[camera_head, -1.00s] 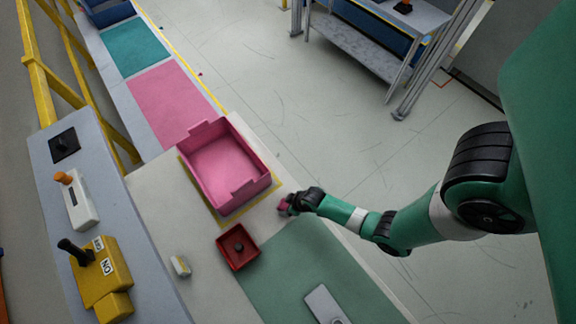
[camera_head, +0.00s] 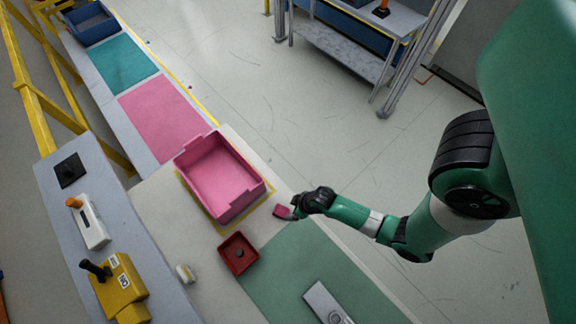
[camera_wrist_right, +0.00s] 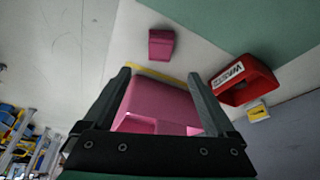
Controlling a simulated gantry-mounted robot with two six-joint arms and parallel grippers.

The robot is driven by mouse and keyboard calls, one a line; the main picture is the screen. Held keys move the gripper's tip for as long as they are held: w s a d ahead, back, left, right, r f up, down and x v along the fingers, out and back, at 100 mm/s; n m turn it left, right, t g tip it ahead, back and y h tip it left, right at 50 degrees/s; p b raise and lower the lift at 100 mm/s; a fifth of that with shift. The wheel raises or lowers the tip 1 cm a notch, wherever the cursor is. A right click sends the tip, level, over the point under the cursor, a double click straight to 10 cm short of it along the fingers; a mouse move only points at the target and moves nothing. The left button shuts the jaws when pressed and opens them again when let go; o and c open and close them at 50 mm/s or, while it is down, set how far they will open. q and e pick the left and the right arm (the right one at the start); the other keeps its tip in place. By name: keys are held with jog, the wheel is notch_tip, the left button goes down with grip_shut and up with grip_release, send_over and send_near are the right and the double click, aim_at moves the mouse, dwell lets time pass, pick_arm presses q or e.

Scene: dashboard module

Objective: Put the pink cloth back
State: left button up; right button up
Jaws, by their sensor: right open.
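The pink cloth (camera_head: 283,212) looks like a small folded pink block. It lies on the pale table, between the pink bin (camera_head: 242,206) and the green mat (camera_head: 300,258). My right gripper (camera_head: 295,208) is just to the right of it. In the right wrist view, my right gripper (camera_wrist_right: 156,73) is open with nothing between its fingers. The cloth (camera_wrist_right: 161,44) lies beyond the fingertips there, apart from them, and the pink bin (camera_wrist_right: 160,104) shows behind the gap between the fingers. My left gripper is not in view.
A red tray (camera_head: 228,263) with a dark round item sits by the mat's corner. A small white-and-yellow item (camera_head: 185,273) and a grey metal plate (camera_head: 322,300) are nearby. A yellow control box (camera_head: 118,285) stands at the left. Pink and teal mats extend toward a blue bin (camera_head: 90,22).

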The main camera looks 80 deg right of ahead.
jog(key=shift+s+r, duration=0.1)
jog(key=shift+r, duration=0.1)
